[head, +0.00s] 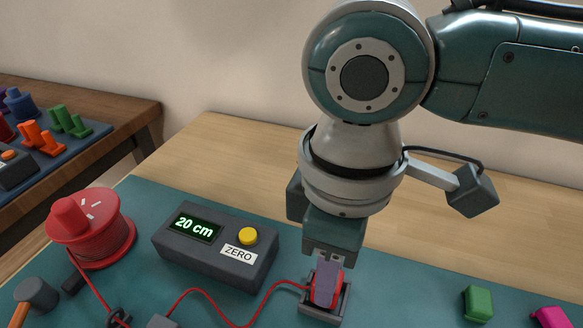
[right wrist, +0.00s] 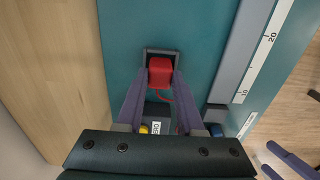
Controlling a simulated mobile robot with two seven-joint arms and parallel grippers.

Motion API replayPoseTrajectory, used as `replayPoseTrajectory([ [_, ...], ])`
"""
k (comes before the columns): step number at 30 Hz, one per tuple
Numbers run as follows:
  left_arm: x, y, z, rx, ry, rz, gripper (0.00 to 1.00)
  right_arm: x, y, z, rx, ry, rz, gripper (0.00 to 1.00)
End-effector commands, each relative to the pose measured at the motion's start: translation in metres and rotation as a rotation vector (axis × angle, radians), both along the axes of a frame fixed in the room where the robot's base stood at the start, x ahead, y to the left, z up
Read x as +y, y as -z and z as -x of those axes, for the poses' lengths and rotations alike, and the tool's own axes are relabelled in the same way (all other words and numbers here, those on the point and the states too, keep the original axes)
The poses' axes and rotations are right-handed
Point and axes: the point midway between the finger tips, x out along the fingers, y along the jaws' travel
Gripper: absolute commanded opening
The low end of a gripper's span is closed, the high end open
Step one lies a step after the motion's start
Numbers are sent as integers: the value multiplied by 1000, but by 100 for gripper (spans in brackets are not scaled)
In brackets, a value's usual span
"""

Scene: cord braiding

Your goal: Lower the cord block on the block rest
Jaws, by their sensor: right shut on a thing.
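The red cord block (head: 337,290) is between the fingers of my right gripper (head: 327,279), which is shut on it and points down. The block is at the mouth of the block rest (head: 325,313), a dark open-topped tray. In the right wrist view the red block (right wrist: 160,71) lies inside the outline of the rest (right wrist: 147,51). I cannot tell whether its underside touches the rest's floor. A red cord (head: 205,292) runs left from the block in a loose curve. My left gripper (right wrist: 280,160) shows at the wrist view's lower right, its fingers apart.
A grey meter box (head: 208,254) reading 20 cm, with a yellow button, stands left of the rest. A red cord spool (head: 97,237) is farther left. Green (head: 478,303) and pink (head: 551,317) blocks lie to the right. A ruler (right wrist: 252,70) lies along the mat's near side.

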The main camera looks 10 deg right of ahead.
Motion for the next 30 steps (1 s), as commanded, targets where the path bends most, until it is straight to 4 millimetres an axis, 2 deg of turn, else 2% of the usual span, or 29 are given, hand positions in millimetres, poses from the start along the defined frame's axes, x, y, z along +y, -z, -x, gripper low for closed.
replayPoseTrajectory([
  [15,-2,1,0,-1,-6,10,100,0,9,0,1,0,-1,0],
  [16,-3,0,0,-1,-6,10,100,0,8,0,1,0,-1,39],
  [25,-3,0,0,0,-6,11,100,0,8,0,0,0,0,71],
  [30,-2,0,0,0,-6,9,100,0,8,0,0,0,0,71],
])
